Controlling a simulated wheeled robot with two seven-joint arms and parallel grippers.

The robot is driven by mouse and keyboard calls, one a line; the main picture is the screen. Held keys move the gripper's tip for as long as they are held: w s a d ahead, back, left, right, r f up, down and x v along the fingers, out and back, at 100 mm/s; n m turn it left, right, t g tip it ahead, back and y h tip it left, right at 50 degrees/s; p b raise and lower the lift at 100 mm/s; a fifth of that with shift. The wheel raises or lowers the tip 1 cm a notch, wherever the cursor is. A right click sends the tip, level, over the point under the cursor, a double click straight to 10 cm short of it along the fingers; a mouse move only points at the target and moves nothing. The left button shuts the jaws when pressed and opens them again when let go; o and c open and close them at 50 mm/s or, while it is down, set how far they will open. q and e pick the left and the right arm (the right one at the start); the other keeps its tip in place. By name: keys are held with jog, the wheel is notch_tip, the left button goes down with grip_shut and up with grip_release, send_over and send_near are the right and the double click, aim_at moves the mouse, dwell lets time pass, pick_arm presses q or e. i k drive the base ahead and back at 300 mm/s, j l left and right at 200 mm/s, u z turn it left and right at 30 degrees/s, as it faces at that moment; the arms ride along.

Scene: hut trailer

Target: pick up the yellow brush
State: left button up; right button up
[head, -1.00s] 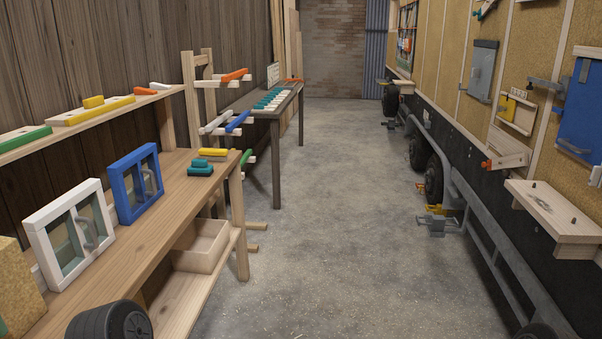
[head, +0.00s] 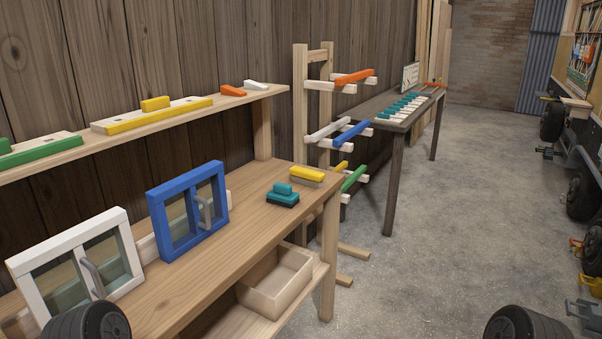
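A yellow brush (head: 307,174) with a paler underside lies at the far right end of the wooden workbench (head: 245,220). A teal brush-like block (head: 283,196) with a raised teal grip lies just in front of it, to its left. On the shelf above, a pale board with a yellow front edge (head: 160,119) carries a small yellow block (head: 155,103). Neither of my grippers is in view; only dark rounded parts, seemingly of my arms, show at the bottom edge.
White (head: 76,262) and blue (head: 188,211) window frames stand on the bench. A wooden rack (head: 301,120) with coloured bars stands beyond its end. A dark table (head: 392,125) stands further back. A wooden tray (head: 275,281) sits below.

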aim_at(310, 178)
jog(key=z, duration=2.1)
jog(key=u, duration=2.1)
jog(key=i+l+z, duration=0.1)
jog(key=i+l, duration=0.2)
jog(key=i, duration=0.25)
jog(key=i+l+z, duration=0.1)
jog(key=i+l, duration=0.15)
jog(key=i, duration=0.35)
jog(key=i+l+z, duration=0.15)
jog(key=i, duration=0.45)
jog(key=i+l+z, duration=0.1)
jog(key=i, duration=0.5)
jog(key=l, duration=0.1)
